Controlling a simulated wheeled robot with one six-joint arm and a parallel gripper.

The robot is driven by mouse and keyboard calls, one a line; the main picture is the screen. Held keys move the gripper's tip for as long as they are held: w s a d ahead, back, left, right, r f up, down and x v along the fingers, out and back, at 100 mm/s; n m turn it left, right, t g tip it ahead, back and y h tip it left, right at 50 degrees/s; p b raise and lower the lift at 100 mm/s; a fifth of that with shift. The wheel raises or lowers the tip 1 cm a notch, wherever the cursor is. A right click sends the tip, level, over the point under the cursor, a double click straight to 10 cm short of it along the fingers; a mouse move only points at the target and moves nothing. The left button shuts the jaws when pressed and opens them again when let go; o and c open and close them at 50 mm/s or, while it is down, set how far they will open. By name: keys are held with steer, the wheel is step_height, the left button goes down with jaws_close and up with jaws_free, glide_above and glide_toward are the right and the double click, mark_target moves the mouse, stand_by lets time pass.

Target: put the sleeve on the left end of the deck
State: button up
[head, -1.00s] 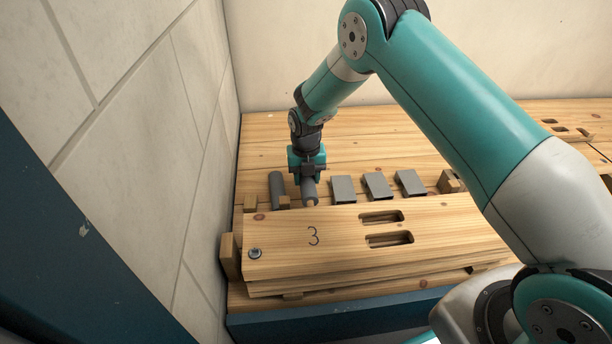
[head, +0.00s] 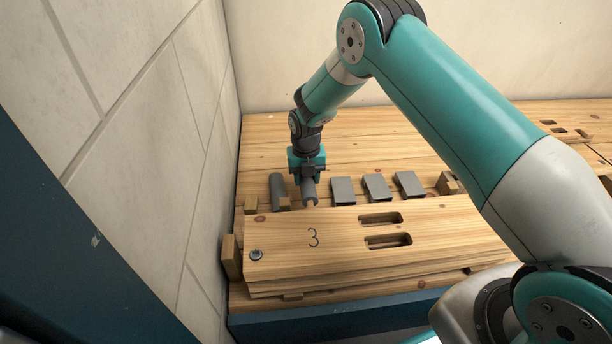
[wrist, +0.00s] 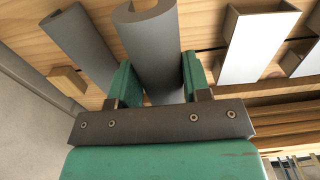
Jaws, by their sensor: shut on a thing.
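My gripper (head: 308,178) points down behind the deck and is shut on a grey sleeve (head: 309,193). In the wrist view, the held sleeve (wrist: 150,45) is a thick tube with an open slot along it, and my two fingers (wrist: 157,88) are on either side of it. I cannot tell whether it is clear of the bench. The deck (head: 285,237) is a pale wooden board marked 3, with two slots toward its right and a round metal fitting (head: 256,255) at its left end.
A second grey tube (head: 278,186) lies just left of the held sleeve, near small wooden blocks (head: 251,204). Several grey channel pieces, one of them close by (head: 343,190), lie to the right. The tiled wall (head: 190,190) stands close on the left.

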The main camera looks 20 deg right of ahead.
mark_target(306, 186)
steer(key=shift+f, duration=0.2)
steer(key=shift+f+b, duration=0.55)
steer(key=shift+f, duration=0.75)
steer(key=shift+f, duration=0.35)
stand_by(0.6)
steer(key=o, duration=0.8)
steer(key=shift+c, duration=0.2)
steer(key=shift+r, duration=0.1)
